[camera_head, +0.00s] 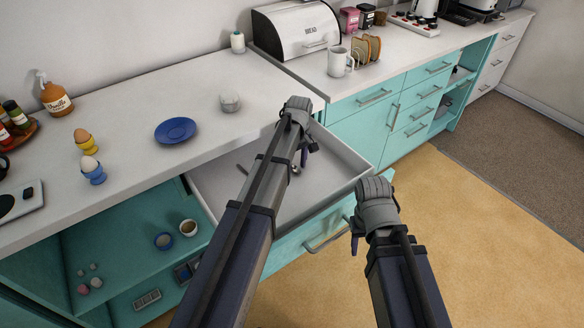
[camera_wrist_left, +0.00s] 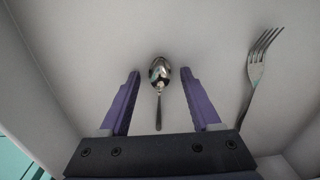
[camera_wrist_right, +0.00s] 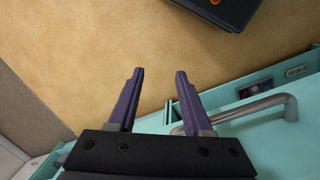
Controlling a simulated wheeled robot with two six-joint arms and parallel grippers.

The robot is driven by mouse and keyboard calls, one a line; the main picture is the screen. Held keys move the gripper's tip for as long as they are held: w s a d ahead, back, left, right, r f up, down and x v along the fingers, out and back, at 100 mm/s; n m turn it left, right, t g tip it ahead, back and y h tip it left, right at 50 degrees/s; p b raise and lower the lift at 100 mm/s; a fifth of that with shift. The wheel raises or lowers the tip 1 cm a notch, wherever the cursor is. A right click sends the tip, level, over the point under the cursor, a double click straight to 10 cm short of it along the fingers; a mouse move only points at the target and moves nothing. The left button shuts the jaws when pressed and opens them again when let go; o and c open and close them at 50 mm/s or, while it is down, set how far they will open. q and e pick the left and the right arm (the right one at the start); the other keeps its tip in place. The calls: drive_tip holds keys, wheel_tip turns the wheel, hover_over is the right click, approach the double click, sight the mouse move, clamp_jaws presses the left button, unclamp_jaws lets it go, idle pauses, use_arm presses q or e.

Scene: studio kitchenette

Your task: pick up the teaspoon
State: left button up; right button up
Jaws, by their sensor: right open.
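The teaspoon (camera_wrist_left: 159,85) lies in the open drawer (camera_head: 222,181), its bowl up and its handle toward my gripper in the left wrist view. In the head view my left arm largely hides it. My left gripper (camera_wrist_left: 159,78) is open above the drawer floor, with one finger on each side of the spoon. The fingers are apart from the spoon. My right gripper (camera_wrist_right: 158,72) is open and empty outside the drawer, near its front handle (camera_wrist_right: 291,106).
A fork (camera_wrist_left: 258,77) lies right of the spoon in the left wrist view. The drawer walls surround both. A blue saucer (camera_head: 175,130) and egg cups (camera_head: 93,174) stand on the counter (camera_head: 130,106). The floor (camera_head: 478,230) at right is clear.

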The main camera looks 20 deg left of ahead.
use_arm(q)
clamp_jaws()
idle(0.4)
drive_tip(key=shift+r, duration=0.15)
drive_tip(key=shift+s+a+r+p, duration=0.15)
drive_tip(key=shift+s+r+p, duration=0.05)
drive_tip(key=shift+r+p, duration=0.4)
wheel_tip(320, 180, up, 6)
drive_tip(key=p, duration=0.7)
drive_tip(key=s+a+b, duration=0.1)
drive_tip(key=s+a, duration=1.2)
drive_tip(key=shift+s+a+f, duration=0.25)
drive_tip(key=shift+s+a, duration=0.1)
drive_tip(key=shift+s, duration=0.05)
